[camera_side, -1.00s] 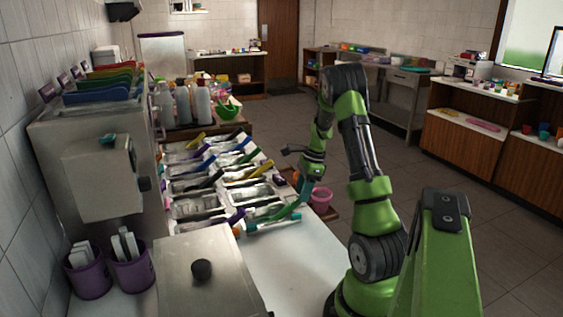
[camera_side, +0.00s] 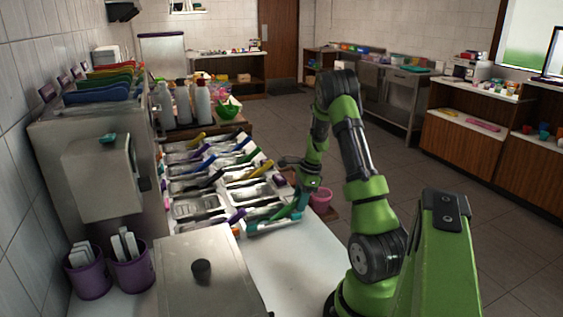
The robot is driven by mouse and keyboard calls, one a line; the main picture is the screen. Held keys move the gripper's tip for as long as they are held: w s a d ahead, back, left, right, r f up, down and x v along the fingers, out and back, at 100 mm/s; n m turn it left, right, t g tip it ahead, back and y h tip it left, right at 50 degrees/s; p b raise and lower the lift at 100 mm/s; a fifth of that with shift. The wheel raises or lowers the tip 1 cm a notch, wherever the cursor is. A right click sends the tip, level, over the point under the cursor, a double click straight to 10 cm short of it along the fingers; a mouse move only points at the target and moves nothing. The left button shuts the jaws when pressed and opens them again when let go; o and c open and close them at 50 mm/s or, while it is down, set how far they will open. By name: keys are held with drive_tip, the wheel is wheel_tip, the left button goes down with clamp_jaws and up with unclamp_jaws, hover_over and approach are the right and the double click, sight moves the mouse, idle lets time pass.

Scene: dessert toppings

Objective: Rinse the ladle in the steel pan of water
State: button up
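The ladle with a teal handle (camera_side: 301,204) is at the front right of the pan rack. My gripper (camera_side: 303,193) is at the handle's upper end and appears shut on it. The handle slopes down to the left, towards the front right steel pan (camera_side: 262,213). The ladle's bowl is hidden or too small to make out. I cannot tell whether it touches the pan or any water. No water surface can be made out from this side view.
Several steel pans with coloured-handled utensils fill the rack (camera_side: 213,184). A pink bucket (camera_side: 321,199) stands just right of my gripper. A steel lidded box (camera_side: 205,270) and purple cups (camera_side: 131,268) are in front. The white counter (camera_side: 290,258) has clear room.

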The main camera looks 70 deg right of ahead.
clamp_jaws()
drive_tip(key=w+a+v, duration=0.1)
drive_tip(key=w+v, duration=0.1)
drive_tip(key=v, duration=1)
drive_tip(key=shift+a+r, duration=0.35)
drive_tip(key=shift+r, duration=0.35)
drive_tip(key=shift+w, duration=0.15)
